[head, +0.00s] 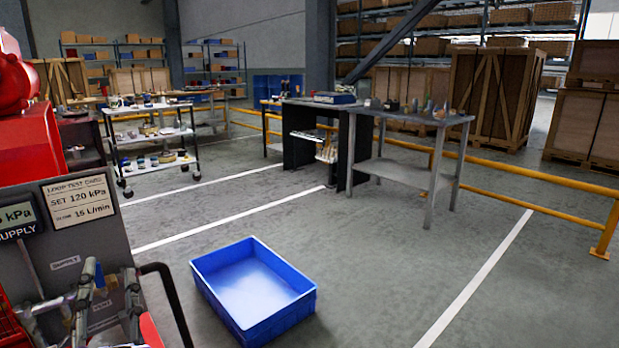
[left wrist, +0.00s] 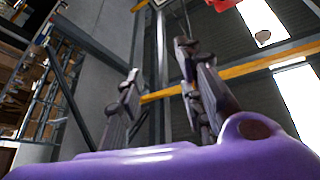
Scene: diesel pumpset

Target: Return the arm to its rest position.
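My left gripper (head: 108,277) is low at the left edge of the head view, with its fingers pointing up in front of a grey panel (head: 85,235). In the left wrist view, the fingers of the left gripper (left wrist: 160,62) stand apart with nothing between them. They point up toward the roof beams and wall. A purple rounded surface fills the bottom of that view. My right gripper is not in view.
A blue bin (head: 255,290) sits on the floor ahead. Red equipment (head: 35,140) and a test card (head: 80,200) are at left. A grey workbench (head: 420,118), a trolley (head: 150,137) and a yellow rail (head: 540,178) stand farther back.

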